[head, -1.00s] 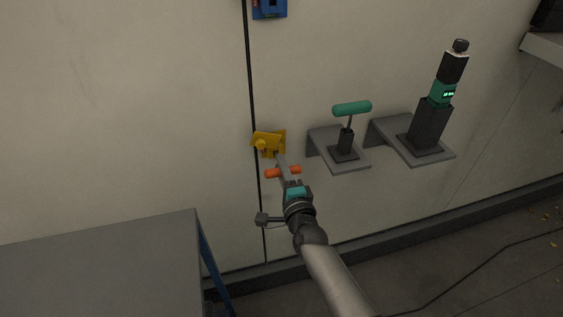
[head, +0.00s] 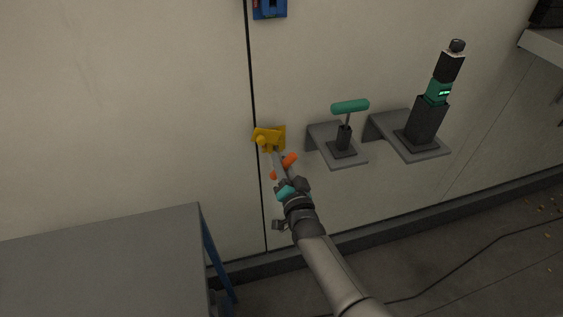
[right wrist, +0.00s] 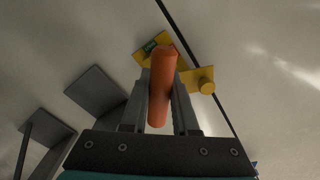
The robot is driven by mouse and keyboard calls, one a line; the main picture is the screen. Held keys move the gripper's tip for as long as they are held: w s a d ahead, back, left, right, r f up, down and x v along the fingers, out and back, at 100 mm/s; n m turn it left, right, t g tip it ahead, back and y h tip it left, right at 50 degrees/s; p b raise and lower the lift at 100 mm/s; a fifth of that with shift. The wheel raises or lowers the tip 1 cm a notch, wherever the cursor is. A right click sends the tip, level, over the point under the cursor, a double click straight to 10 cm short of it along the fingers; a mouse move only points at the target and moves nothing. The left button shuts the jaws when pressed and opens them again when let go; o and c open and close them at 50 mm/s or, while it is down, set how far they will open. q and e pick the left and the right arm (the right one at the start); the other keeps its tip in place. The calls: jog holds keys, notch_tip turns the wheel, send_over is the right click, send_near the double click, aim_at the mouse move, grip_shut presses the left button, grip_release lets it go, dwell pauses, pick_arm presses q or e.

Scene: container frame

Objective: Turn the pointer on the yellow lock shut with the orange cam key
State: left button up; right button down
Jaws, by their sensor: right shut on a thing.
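The yellow lock (head: 269,137) is fixed on the wall beside the dark vertical seam. It has a round yellow knob and, in the right wrist view, a small green mark on its yellow plate (right wrist: 143,50). My right gripper (head: 281,172) is shut on the orange cam key (head: 289,160), whose orange bar sits tilted between the fingers just below the lock. In the right wrist view the orange bar (right wrist: 162,80) stands nearly upright between both fingers and covers part of the lock. Whether the key engages the lock is hidden, and I cannot make out the pointer. My left gripper is out of view.
Right of the lock, a grey shelf (head: 355,157) holds a teal T-handled tool (head: 350,107). Another shelf (head: 432,151) holds a dark and teal upright tool (head: 438,92). A grey table (head: 100,255) stands at lower left. A blue device (head: 269,8) is above.

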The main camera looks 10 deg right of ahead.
dwell(0.3)
jog(key=s+p, duration=0.4)
jog(key=s, duration=0.3)
dwell(0.7)
jog(key=shift+d, duration=0.1)
jog(key=c, duration=1.2)
grip_release()
grip_shut()
jog(key=shift+s, duration=0.1)
